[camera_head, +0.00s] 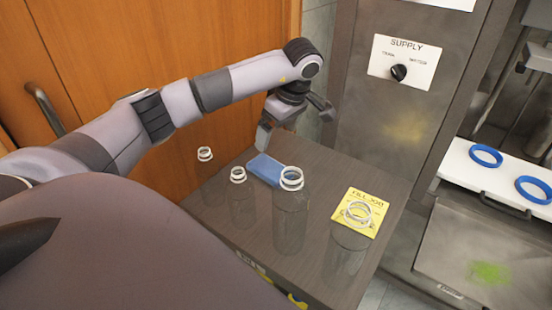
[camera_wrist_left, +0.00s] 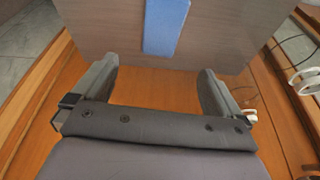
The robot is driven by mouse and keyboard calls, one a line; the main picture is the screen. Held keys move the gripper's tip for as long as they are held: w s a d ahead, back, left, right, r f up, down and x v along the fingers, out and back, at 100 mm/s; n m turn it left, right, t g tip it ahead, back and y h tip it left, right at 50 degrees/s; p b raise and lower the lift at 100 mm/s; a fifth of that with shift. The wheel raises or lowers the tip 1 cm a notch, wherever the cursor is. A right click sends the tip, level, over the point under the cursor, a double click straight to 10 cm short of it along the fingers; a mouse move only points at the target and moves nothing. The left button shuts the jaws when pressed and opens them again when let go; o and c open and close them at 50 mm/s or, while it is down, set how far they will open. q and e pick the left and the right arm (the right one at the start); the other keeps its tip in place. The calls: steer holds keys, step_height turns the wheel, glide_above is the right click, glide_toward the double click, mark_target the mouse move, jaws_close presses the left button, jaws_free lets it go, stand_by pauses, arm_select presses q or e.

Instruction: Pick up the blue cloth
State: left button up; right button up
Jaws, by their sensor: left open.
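The blue cloth (camera_head: 265,170) is a small flat folded rectangle on the dark table (camera_head: 225,205), behind the clear containers. It also shows in the left wrist view (camera_wrist_left: 164,25) as a narrow blue strip on the table at the top middle. My left gripper (camera_head: 293,122) is above the far side of the table, close to the cloth but apart from it. In the left wrist view its two fingers (camera_wrist_left: 157,70) are wide apart with nothing between them, and the cloth lies beyond them. My right gripper is not in view.
Several clear containers with white rims stand close by; the tall one (camera_head: 291,220) is just right of the cloth. A yellow note (camera_head: 349,225) lies farther right. A wooden door (camera_head: 180,50) is at the left and a metal supply panel (camera_head: 385,120) behind. Blue rings (camera_head: 486,155) lie on a white shelf.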

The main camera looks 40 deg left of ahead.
arm_select(q)
steer(key=b, duration=0.4)
glide_toward(270, 167)
steer(key=shift+f, duration=0.8)
steer(key=shift+a+f, duration=0.2)
steer(key=shift+f, duration=0.3)
steer(key=x, duration=0.6)
steer(key=shift+a, duration=0.15)
steer(key=c, duration=1.1)
steer(key=shift+r, duration=0.1)
